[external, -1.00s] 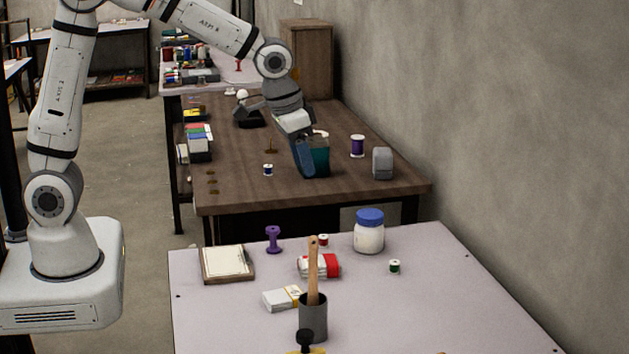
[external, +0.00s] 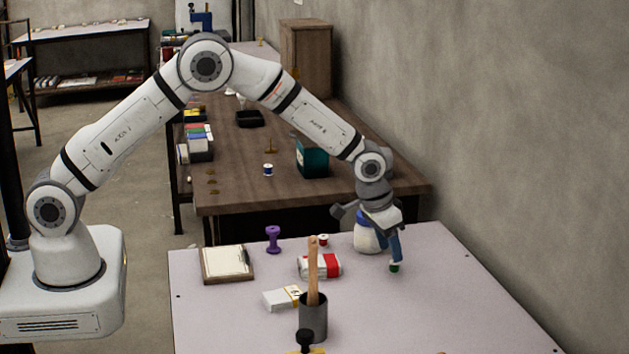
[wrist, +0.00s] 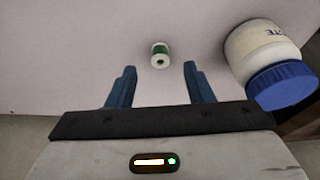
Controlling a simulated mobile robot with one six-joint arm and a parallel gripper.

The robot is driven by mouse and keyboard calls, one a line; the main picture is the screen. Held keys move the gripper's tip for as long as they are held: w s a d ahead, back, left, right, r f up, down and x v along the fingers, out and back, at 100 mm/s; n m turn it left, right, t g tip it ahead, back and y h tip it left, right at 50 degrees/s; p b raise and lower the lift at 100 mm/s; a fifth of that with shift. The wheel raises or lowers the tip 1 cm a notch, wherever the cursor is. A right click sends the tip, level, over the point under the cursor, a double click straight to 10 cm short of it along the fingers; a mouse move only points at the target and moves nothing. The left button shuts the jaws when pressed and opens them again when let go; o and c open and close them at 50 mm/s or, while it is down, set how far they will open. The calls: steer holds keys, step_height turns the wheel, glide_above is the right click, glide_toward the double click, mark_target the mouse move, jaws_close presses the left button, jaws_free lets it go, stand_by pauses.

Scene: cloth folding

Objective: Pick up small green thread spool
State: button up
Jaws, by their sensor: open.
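The small green thread spool (wrist: 160,54) has white ends and stands on the pale table. In the wrist view it lies just beyond and between my two open blue fingertips, with a gap on both sides. In the external view the spool (external: 394,268) shows right below the fingertips of my gripper (external: 396,260), which hides its upper part. My gripper (wrist: 159,68) is open and empty in the wrist view. I cannot tell the exact height of the fingers above the table.
A white jar with a blue lid (wrist: 282,84) stands close to the right finger in the wrist view. On the table (external: 430,310) are a red-and-white bundle (external: 320,266), a red spool (external: 323,240), a purple spool (external: 273,240), a clipboard (external: 227,263) and a grey cup (external: 313,318).

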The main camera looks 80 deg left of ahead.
mark_target(392, 272)
steer(key=x, duration=0.4)
steer(key=shift+w+a+f, duration=0.1)
steer(key=shift+f, duration=0.05)
steer(key=shift+c, duration=0.2)
jaws_close()
